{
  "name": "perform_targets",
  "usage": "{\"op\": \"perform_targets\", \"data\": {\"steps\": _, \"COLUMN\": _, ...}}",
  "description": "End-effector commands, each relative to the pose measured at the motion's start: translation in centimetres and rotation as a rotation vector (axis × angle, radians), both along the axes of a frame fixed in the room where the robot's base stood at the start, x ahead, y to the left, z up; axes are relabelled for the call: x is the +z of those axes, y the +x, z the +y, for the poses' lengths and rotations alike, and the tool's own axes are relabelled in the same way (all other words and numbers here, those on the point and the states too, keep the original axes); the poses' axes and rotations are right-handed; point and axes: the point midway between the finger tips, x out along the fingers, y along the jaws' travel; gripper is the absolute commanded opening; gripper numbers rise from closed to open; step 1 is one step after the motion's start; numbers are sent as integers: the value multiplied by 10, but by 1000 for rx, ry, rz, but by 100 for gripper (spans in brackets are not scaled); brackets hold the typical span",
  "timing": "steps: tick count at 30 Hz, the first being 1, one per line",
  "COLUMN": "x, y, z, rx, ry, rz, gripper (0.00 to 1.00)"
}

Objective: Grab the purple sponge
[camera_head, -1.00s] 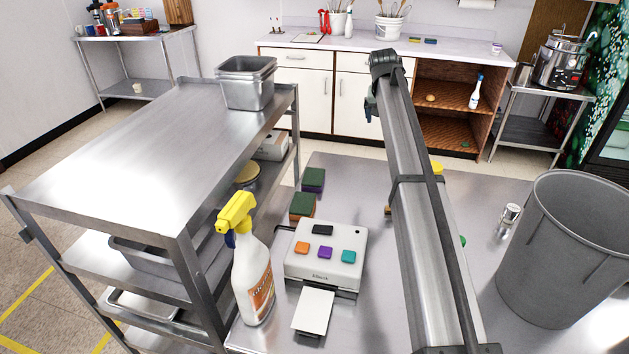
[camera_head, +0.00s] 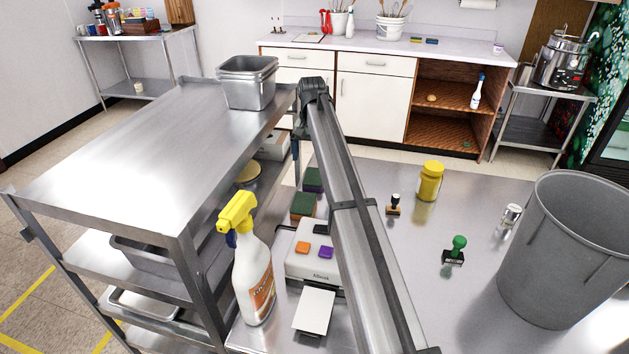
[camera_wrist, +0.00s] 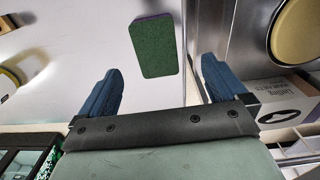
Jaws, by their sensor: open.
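The purple sponge (camera_head: 313,177) has a green scouring top and lies on the steel table near the cart side. In the wrist view its green face and purple edge (camera_wrist: 153,46) show ahead, between the lines of my two blue fingers. My gripper (camera_wrist: 160,66) is open and empty, with the sponge apart from both fingers. In the head view part of my gripper (camera_head: 296,152) shows behind and to the left of the sponge, above the table's far edge.
A second green-topped sponge (camera_head: 302,205) with an orange-brown body lies just nearer. A white device (camera_head: 308,262) and a spray bottle (camera_head: 252,270) stand closer. The steel cart (camera_head: 180,200) borders the left. Stamps and a yellow jar (camera_head: 429,182) stand right.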

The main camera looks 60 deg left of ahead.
Motion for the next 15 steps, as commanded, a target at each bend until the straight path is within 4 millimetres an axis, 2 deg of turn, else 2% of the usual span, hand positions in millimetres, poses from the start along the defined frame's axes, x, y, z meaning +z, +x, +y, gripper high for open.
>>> {"op": "perform_targets", "data": {"steps": 3, "x": -19, "y": 0, "z": -1, "rx": 0, "ry": 0, "rz": 0, "gripper": 99}}
{"op": "perform_targets", "data": {"steps": 11, "x": -33, "y": 1, "z": -1, "rx": 0, "ry": 1, "rz": -1, "gripper": 99}}
{"op": "perform_targets", "data": {"steps": 15, "x": -47, "y": 2, "z": -5, "rx": 0, "ry": 1, "rz": -1, "gripper": 99}}
